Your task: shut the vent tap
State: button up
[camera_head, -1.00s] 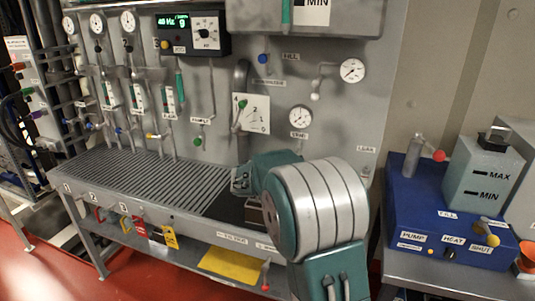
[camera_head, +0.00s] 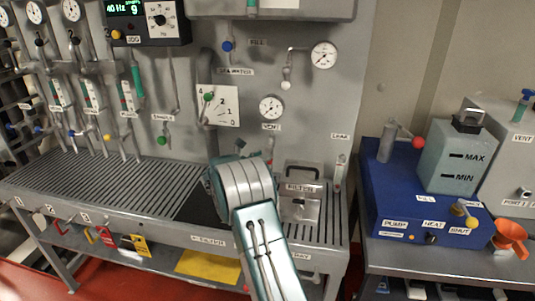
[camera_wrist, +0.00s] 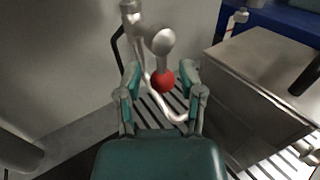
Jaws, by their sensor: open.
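In the wrist view a grey metal tap (camera_wrist: 161,42) on the panel has a lever ending in a red ball knob (camera_wrist: 163,82). A curved pale pipe runs down beside it. I take it to be the vent tap, though no label shows near it there. My gripper (camera_wrist: 160,84) is open, with one teal finger on each side of the red knob. I cannot tell whether either finger touches it. In the head view my arm hides the tap. A VENT label (camera_head: 270,127) shows on the panel there, under a gauge.
The metal filter box (camera_head: 300,198) stands just right of my arm and close to my gripper in the wrist view (camera_wrist: 262,75). A slatted bench (camera_head: 90,185) extends left. A blue unit (camera_head: 385,185) with a tank stands on a separate table at right.

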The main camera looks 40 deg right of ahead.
aim_at(268, 151)
jog(key=d, duration=0.3)
jog(key=shift+w+d, duration=0.2)
jog(key=shift+d, duration=0.05)
jog(key=shift+a, duration=0.1)
grip_shut()
